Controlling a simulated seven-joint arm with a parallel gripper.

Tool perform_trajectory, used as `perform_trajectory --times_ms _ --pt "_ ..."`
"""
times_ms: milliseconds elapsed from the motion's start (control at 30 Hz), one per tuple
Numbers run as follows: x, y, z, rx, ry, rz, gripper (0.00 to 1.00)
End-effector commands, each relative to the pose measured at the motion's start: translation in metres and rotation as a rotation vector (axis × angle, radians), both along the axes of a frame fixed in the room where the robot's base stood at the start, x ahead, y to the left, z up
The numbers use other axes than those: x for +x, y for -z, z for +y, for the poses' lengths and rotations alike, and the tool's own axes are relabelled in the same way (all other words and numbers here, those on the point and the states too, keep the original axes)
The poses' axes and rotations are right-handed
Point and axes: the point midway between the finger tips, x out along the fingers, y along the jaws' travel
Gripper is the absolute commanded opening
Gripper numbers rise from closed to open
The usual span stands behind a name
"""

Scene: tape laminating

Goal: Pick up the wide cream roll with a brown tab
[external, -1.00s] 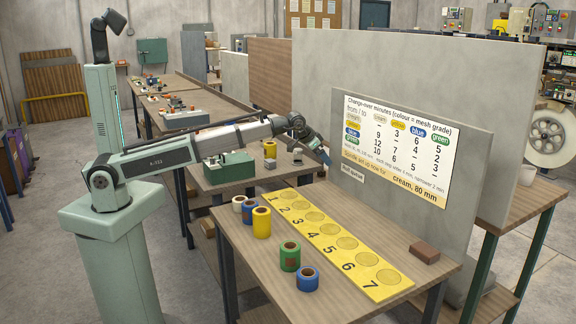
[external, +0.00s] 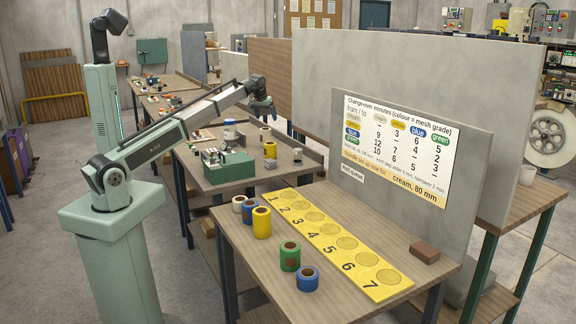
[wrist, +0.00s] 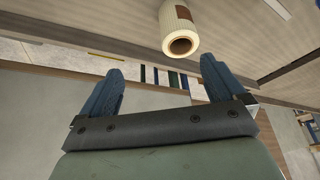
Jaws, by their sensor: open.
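A cream roll with a brown tab (wrist: 178,30) shows at the top of the wrist view, its open core facing the camera. It lies beyond my fingertips and apart from them. In the external view, a pale roll that looks like it (external: 265,136) stands on the middle bench just below my gripper (external: 263,108). Its tab is too small to make out there. My gripper (wrist: 160,76) is open, with two blue fingers spread and nothing between them. A smaller cream roll (external: 239,204) stands on the near bench.
A yellow roll (external: 270,150) and a green machine (external: 229,167) are near the pale roll. The near bench holds blue, yellow and green rolls (external: 290,256), a numbered yellow strip (external: 330,238) and a brown block (external: 424,252). A grey panel (external: 390,110) stands to the right.

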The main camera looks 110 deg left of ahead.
Motion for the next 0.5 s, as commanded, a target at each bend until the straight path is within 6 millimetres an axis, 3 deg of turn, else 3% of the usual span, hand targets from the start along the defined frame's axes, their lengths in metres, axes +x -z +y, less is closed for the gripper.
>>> perform_trajectory --times_ms 100,233,500 --pt "-0.021 -0.004 0.010 -0.011 -0.036 0.002 0.97" --pt "-0.027 0.001 0.014 -0.016 -0.048 0.002 0.97" --pt "-0.024 0.042 0.031 -0.017 -0.047 0.003 0.97"
